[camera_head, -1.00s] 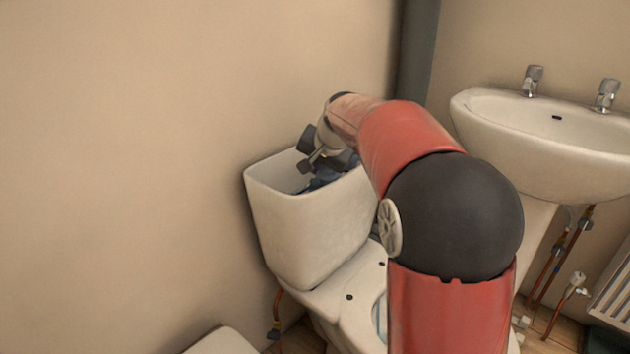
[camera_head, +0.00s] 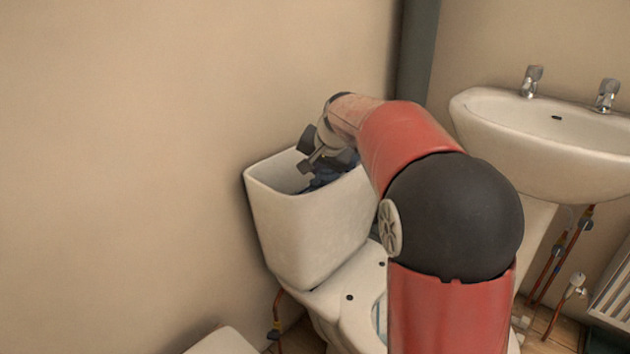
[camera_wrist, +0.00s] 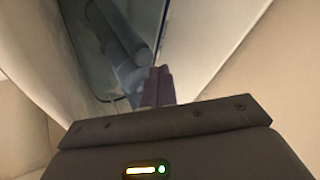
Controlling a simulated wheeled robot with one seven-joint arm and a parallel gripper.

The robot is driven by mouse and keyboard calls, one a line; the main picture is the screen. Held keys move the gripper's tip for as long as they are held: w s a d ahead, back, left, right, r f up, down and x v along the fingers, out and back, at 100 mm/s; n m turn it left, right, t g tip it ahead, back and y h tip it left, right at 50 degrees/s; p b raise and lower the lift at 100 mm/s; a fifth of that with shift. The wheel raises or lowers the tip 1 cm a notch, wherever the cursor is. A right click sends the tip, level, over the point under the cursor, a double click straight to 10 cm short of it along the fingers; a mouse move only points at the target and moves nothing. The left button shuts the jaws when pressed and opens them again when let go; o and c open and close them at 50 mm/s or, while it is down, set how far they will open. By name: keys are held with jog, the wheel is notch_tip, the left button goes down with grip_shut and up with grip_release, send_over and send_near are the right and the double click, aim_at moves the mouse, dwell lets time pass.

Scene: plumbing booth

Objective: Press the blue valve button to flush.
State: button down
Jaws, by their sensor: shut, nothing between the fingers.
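The open white cistern (camera_head: 305,225) stands against the wall, with no lid on it. A dark blue valve part (camera_head: 325,177) shows inside it, partly covered by my arm. In the wrist view, the grey-blue valve body (camera_wrist: 120,38) stands in the cistern, just beyond my fingers. My gripper (camera_wrist: 159,72) is shut and empty, its fingertips pointing down into the cistern beside the valve body. I cannot tell whether they touch the valve. The top of the button cannot be made out clearly in either view.
The cistern walls (camera_wrist: 198,40) surround my fingers closely. A washbasin (camera_head: 545,150) with two taps stands at the right. The toilet bowl (camera_head: 355,310) lies below the cistern, partly behind my arm. A grey pipe (camera_head: 415,60) runs up the corner.

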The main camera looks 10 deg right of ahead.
jog(key=shift+f, duration=0.1)
jog(key=shift+f, duration=0.45)
jog(key=shift+s+f+b, duration=0.1)
jog(key=shift+f+b, duration=0.4)
jog(key=shift+d+f+b, duration=0.2)
jog(key=shift+f+b, duration=0.25)
jog(key=shift+f, duration=0.1)
dwell(1.1)
jog(key=shift+s+d+r, duration=0.1)
jog(key=shift+s+d, duration=0.05)
dwell(0.4)
notch_tip(320, 180, up, 6)
jog(key=p, duration=0.5)
send_over(317, 180)
jog(key=s, duration=0.1)
jog(key=shift+s+d, duration=0.1)
jog(key=shift+s, duration=0.1)
